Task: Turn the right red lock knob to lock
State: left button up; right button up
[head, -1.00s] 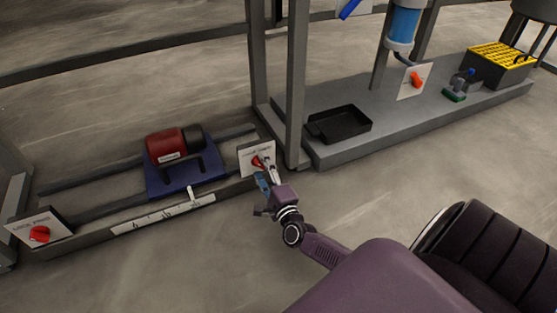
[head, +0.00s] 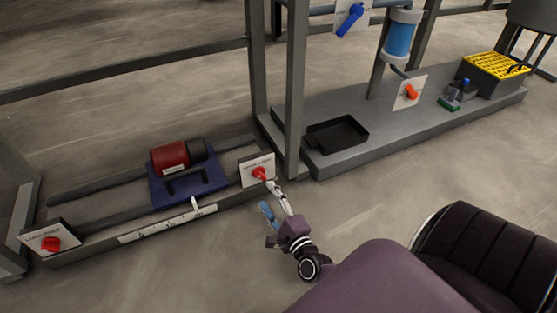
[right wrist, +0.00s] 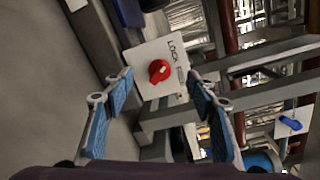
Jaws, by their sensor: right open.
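The right red lock knob (head: 259,173) sits on a white plate (head: 250,181) at the right end of the low rail frame. In the right wrist view the knob (right wrist: 159,70) is ahead of and between the spread fingers, on a white plate (right wrist: 150,53) with partly legible lock lettering. My right gripper (head: 274,196) is open and empty, just in front of the plate, below and right of the knob in the head view. The wrist view shows its blue finger pads (right wrist: 160,98) apart, with the knob beyond their tips. My left gripper is not in view.
A left red knob (head: 51,243) is on another plate at the rail's far left. A red motor on a blue carriage (head: 160,196) sits between. A grey post (head: 297,90) and a platform with a black tray (head: 337,134) stand right of the knob.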

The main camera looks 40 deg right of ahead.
jog(key=s+a+r+n+g+y+p, duration=0.1)
jog(key=s+n+p, duration=0.5)
jog(key=p, duration=0.6)
jog(key=s+a+r+n+g+y+p, duration=0.1)
jog(key=s+a+r+n+g+p, duration=0.3)
jog(key=p, duration=0.8)
jog(key=s+a+r+n+g+y+p, duration=0.2)
jog(key=s+a+r+n+g+p, duration=0.1)
jog(key=s+a+n+p, duration=0.3)
jog(key=s+n+p, duration=0.2)
jog(key=n+p, duration=0.2)
jog(key=p, duration=0.2)
jog(key=shift+s+n+g, duration=0.25)
jog(key=shift+n+g, duration=0.05)
